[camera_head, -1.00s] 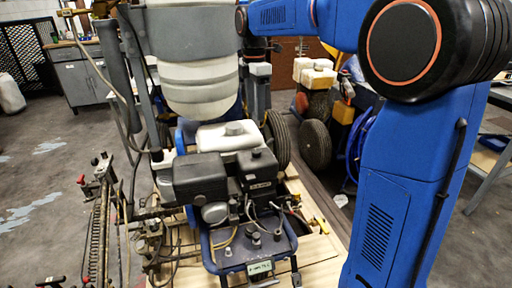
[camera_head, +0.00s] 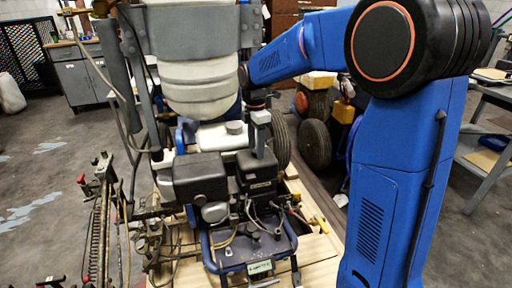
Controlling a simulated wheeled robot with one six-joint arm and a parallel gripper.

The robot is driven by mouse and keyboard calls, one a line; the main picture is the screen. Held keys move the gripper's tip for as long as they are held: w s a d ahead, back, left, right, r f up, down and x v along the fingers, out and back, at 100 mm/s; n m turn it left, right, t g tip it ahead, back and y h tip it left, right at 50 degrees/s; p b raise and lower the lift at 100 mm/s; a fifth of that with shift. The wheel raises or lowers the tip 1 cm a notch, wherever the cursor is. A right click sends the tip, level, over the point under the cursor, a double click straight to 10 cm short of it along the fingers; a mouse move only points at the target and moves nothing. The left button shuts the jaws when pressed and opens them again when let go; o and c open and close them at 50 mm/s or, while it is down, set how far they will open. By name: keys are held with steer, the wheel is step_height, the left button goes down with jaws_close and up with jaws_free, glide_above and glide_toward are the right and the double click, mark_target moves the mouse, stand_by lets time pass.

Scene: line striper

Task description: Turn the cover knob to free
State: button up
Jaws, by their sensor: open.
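The line striper's engine stands in the middle, with a black box-shaped cover (camera_head: 256,184) on its right side. The small knob on top of this cover is hardly visible now, behind or between my gripper's fingers. My gripper (camera_head: 261,149) points down from the blue arm, right over the top of the cover. It is open, and its fingertips are at about the knob's height. I cannot tell whether they touch the knob.
A second black engine part (camera_head: 199,178) sits left of the cover. A white tank with a grey cap (camera_head: 234,128) stands behind it, under the large pale hopper (camera_head: 199,75). Hoses and cables (camera_head: 255,222) run below. Open floor (camera_head: 45,180) lies to the left.

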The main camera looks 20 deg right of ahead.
steer(key=shift+f, duration=0.15)
steer(key=shift+c, duration=0.3)
steer(key=c, duration=1)
